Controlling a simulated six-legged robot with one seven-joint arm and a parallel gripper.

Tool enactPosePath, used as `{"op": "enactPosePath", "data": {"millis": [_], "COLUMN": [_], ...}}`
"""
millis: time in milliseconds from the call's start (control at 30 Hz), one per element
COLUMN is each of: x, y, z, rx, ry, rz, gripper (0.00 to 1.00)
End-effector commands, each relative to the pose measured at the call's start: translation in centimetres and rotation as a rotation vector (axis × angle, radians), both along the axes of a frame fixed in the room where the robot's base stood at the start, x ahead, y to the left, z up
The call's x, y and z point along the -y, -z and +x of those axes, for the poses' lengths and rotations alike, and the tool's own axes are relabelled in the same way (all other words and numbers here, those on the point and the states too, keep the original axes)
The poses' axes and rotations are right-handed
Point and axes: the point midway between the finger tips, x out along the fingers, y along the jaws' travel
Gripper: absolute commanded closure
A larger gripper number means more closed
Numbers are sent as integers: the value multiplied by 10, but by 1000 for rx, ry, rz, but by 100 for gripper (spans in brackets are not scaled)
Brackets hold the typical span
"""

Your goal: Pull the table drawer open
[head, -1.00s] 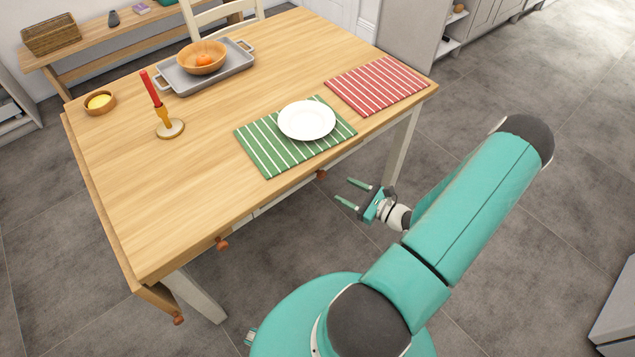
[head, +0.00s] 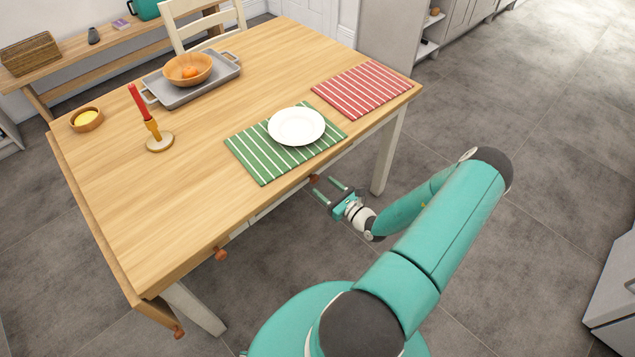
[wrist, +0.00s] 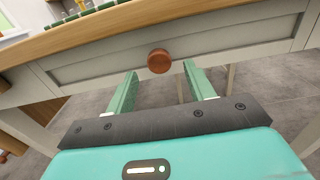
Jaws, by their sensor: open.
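The wooden table (head: 190,200) fills the left of the head view. Its drawer front (wrist: 100,66) is a pale grey panel under the tabletop in the wrist view and looks closed. A round reddish-brown knob (wrist: 159,61) sits on that panel; it also shows in the head view (head: 314,178), partly under the table edge. My gripper (head: 326,189) is open and empty, close in front of this knob. In the wrist view my two green fingers (wrist: 157,80) point at the panel, with the knob between and just beyond their tips. I see no contact with it.
Another knob (head: 221,254) is further left on the same side. Floor beside the table is clear.

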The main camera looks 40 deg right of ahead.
Motion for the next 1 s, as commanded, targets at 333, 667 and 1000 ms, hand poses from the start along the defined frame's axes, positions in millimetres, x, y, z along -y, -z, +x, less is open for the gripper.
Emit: {"op": "enactPosePath", "data": {"millis": [333,667,1000], "x": [-4,-4,-4], "y": [0,0,0], "z": [40,40,40], "rx": [-1,-1,-1], "ry": [0,0,1], "rz": [0,1,1], "gripper": [46,60,100]}}
